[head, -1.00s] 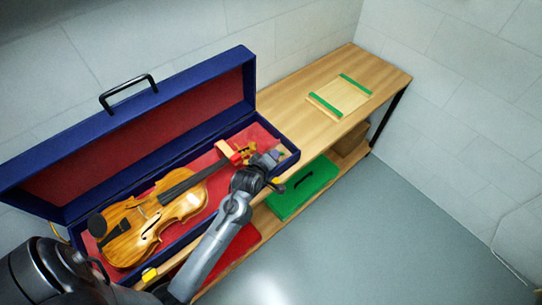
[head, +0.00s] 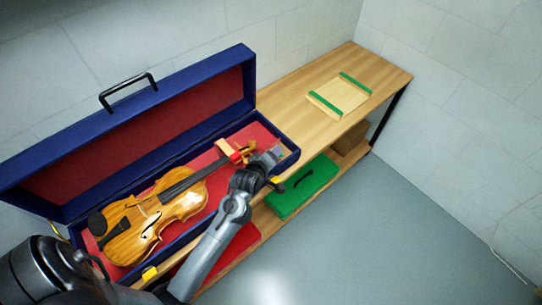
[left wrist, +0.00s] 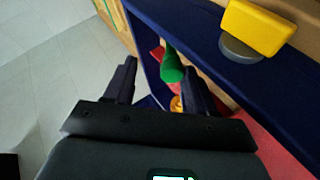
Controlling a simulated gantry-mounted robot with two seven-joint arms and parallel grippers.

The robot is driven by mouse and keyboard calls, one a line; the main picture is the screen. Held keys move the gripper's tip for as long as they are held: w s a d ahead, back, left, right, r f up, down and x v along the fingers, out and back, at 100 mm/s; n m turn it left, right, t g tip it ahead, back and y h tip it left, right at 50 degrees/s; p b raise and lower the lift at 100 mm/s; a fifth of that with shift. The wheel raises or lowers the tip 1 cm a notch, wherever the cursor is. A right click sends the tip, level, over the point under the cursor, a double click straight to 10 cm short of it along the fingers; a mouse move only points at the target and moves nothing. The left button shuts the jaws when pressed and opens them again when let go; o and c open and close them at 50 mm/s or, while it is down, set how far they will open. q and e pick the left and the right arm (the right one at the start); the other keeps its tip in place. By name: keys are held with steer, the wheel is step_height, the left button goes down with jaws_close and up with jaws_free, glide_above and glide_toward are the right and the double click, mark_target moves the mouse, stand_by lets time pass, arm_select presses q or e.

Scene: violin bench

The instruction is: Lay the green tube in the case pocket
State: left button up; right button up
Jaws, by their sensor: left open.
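The green tube (left wrist: 172,66) shows in the left wrist view inside the blue case, beside its wall, just beyond the gap between my fingers. Part of it is hidden by the right-hand finger, and I cannot tell what it rests on. My left gripper (left wrist: 160,80) is open, and I see nothing clamped in it. In the head view my left gripper (head: 272,158) is at the right end of the open violin case (head: 75,225), over its small end compartment. The arm and gripper hide most of that compartment. My right gripper is not in view.
The violin (head: 150,222) lies in the case, its neck near my gripper. The raised lid (head: 140,130) stands behind. Yellow latches (head: 150,272) sit on the front wall. A wooden tray with green edges (head: 340,95) is on the clear bench. A green box (head: 303,187) is below.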

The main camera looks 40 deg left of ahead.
arm_select(q)
steer(key=p+v, duration=0.1)
steer(key=v, duration=0.7)
steer(key=shift+s+d+r+p, duration=0.1)
steer(key=shift+s+r+p, duration=0.1)
steer(key=shift+s+p, duration=0.2)
steer(key=shift+v, duration=0.8)
